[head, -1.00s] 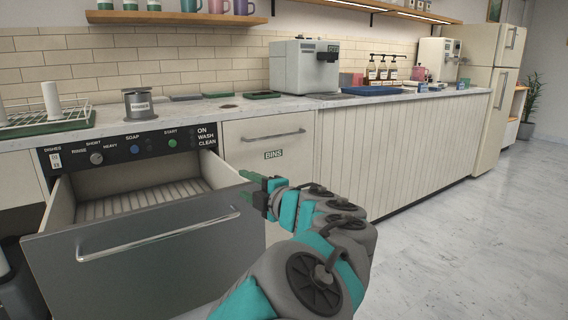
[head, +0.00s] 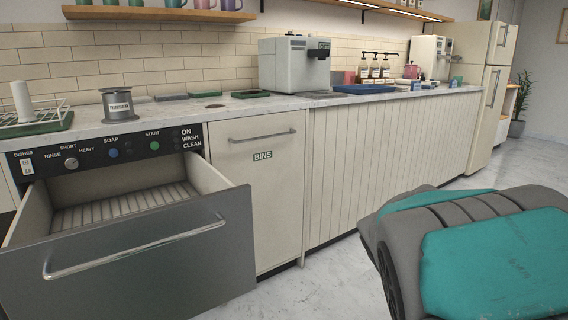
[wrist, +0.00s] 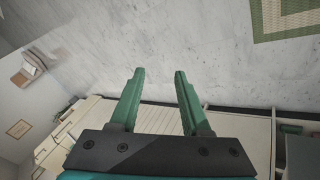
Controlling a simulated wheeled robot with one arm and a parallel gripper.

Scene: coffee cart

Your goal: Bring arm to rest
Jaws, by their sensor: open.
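My gripper (wrist: 158,85) shows in the wrist view with its two green fingers apart and nothing between them. Beyond the fingers is bare marble-look floor. In the head view only a grey and teal part of my arm shows at the lower right; the gripper itself is outside that view. The arm is apart from the counter and the drawer in the head view.
The dishwasher drawer (head: 150,255) stands pulled open at the left, its ribbed inside empty. The bins door (head: 262,200) is shut. The counter (head: 222,108) holds a coffee machine (head: 293,64) and bottles (head: 374,68). Floor (head: 330,285) before the cabinets is clear. A patterned mat (wrist: 285,18) lies nearby.

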